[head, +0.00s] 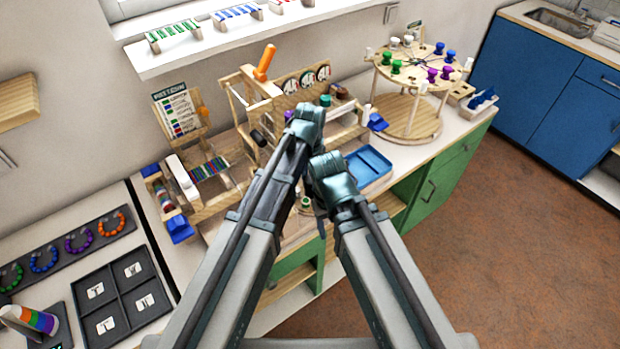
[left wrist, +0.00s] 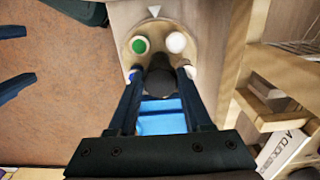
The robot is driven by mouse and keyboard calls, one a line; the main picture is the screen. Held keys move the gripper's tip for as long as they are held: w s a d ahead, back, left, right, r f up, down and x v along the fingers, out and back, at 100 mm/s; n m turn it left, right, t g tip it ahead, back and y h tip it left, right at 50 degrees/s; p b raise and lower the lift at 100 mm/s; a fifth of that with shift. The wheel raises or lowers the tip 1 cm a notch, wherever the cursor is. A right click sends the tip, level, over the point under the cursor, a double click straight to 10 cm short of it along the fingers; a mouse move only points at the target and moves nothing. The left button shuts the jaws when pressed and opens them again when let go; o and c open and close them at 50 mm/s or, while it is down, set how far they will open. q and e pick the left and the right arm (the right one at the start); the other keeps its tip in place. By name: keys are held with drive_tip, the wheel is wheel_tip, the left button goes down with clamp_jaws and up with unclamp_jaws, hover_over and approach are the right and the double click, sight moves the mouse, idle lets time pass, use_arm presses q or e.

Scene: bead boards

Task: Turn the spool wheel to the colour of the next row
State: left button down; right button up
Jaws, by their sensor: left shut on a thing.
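The spool wheel (left wrist: 158,40) is a small round wooden disc in the left wrist view. It carries a green spot (left wrist: 140,45), a white spot (left wrist: 177,42) and a partly hidden blue spot (left wrist: 132,75). A white pointer (left wrist: 154,11) lies at its upper edge, above the gap between green and white. My left gripper (left wrist: 162,75) is shut on the dark round knob (left wrist: 158,83) at the wheel's middle. In the head view my two forearms hide most of the wheel and my left fingers. My right wrist shows there, but its fingers are hidden.
A two-tier round stand (head: 424,122) with coloured spools is at the right. A blue tray (head: 376,154) lies near the counter's front. A wooden loom with beads (head: 210,168) is at the left, and a dark four-part tray (head: 122,254) is farther left.

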use_arm(q)
drive_tip(key=m, duration=0.7)
idle(0.6)
drive_tip(key=shift+c, duration=1.7)
unclamp_jaws()
drive_tip(key=shift+w, duration=0.1)
wheel_tip(320, 180, up, 14)
drive_tip(key=p, duration=1.3)
drive_tip(key=shift+p, duration=0.4)
drive_tip(key=shift+f, duration=0.15)
